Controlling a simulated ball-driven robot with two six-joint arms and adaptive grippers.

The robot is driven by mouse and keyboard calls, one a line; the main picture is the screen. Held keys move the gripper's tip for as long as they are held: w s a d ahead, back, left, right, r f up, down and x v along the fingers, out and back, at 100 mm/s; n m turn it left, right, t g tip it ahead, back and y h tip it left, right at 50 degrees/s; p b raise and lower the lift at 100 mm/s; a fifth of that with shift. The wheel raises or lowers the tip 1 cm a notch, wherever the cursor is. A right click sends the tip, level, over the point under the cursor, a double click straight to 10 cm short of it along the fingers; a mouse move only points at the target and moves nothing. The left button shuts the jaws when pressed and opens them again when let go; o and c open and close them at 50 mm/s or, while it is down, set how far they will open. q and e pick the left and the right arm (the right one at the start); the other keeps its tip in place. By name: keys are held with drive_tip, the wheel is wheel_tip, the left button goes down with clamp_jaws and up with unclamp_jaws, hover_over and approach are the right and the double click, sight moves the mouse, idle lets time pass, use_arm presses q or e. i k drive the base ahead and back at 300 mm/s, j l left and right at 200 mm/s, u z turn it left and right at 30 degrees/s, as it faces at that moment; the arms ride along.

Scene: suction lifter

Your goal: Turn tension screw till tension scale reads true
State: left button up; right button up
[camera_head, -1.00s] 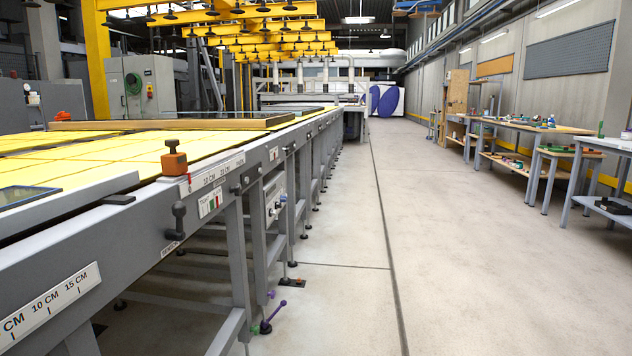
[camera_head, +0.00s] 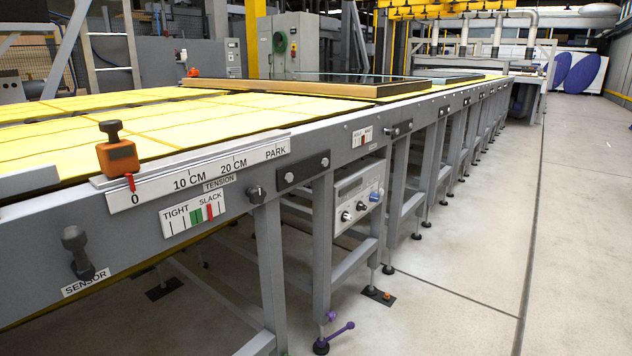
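The tension scale (camera_head: 193,213) is a small white plate on the side of the grey table frame, marked TIGHT at left and SLACK at right. It has a green band (camera_head: 196,216), and a red mark (camera_head: 209,211) stands right of it, toward SLACK. A TENSION label (camera_head: 220,183) is just above. A dark knob (camera_head: 256,194) sticks out of the frame right of the scale; it may be the tension screw, but I cannot tell for certain. Neither of my grippers is in view.
An orange block (camera_head: 118,157) with a black knob and red pointer sits at 0 on a ruler (camera_head: 190,182). A dark lever (camera_head: 77,252) is above a SENSOR label. A control box (camera_head: 357,196) hangs under the table. A purple-handled foot (camera_head: 335,335) juts onto the floor. The right-hand floor is clear.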

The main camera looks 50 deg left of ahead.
sight(258, 195)
drive_tip(key=i+u, duration=0.35)
drive_tip(key=i+l+u, duration=0.5)
drive_tip(key=i+u, duration=0.15)
drive_tip(key=i, duration=0.1)
